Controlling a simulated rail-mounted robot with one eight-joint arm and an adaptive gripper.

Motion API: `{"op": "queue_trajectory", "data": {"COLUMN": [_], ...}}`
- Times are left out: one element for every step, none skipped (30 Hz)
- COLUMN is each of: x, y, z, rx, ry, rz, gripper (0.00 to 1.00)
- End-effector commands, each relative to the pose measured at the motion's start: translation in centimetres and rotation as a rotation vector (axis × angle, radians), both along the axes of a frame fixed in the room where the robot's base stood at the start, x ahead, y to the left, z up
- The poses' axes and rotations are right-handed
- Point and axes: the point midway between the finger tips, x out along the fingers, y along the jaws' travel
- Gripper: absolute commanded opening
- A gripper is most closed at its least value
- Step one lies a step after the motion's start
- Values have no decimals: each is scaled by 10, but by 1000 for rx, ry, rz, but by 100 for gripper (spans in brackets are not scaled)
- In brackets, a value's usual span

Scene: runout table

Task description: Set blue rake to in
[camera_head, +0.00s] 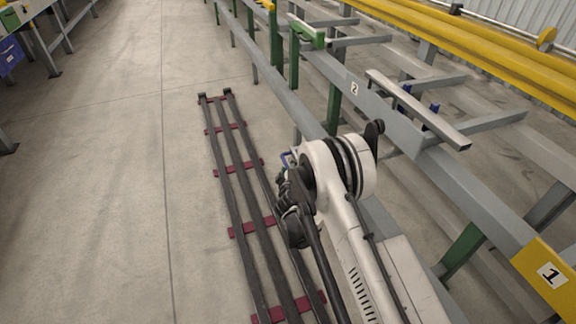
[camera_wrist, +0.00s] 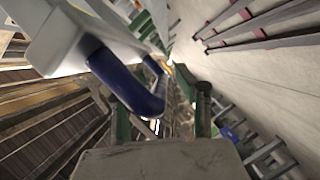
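A thick blue handle (camera_wrist: 122,82), bent like a U, is attached to a grey beam (camera_wrist: 75,35) in the wrist view. It looms large at upper left, and its lower curved end lies in front of the gap between my fingers. I cannot tell whether a finger touches the handle. In the head view my wrist hides the fingers.
Grey rails of the runout table run along the right, with a yellow plate marked 1 (camera_head: 549,272) and a label 2 (camera_head: 354,89). Small blue parts (camera_head: 434,107) stand by a crossbar. A dark rail track with red cross-pieces (camera_head: 238,167) lies on the floor. Open floor is at left.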

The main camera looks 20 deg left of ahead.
Motion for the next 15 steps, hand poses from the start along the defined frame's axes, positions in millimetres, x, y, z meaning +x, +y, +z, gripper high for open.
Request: {"op": "queue_trajectory", "data": {"x": [0, 0, 0, 0, 0, 0, 0, 0, 0, 0, 0, 0, 0, 0, 0], "y": [0, 0, 0, 0, 0, 0, 0, 0, 0, 0, 0, 0, 0, 0, 0], "z": [0, 0, 0, 0, 0, 0, 0, 0, 0, 0, 0, 0, 0, 0, 0], "rx": [0, 0, 0, 0, 0, 0, 0, 0, 0, 0, 0, 0, 0, 0, 1], "ry": [0, 0, 0, 0, 0, 0, 0, 0, 0, 0, 0, 0, 0, 0, 0], "rz": [0, 0, 0, 0, 0, 0, 0, 0, 0, 0, 0, 0, 0, 0, 0], "gripper": [32, 32, 32, 32, 32, 32, 32, 28, 22, 18, 14, 9, 5, 1, 0]}}
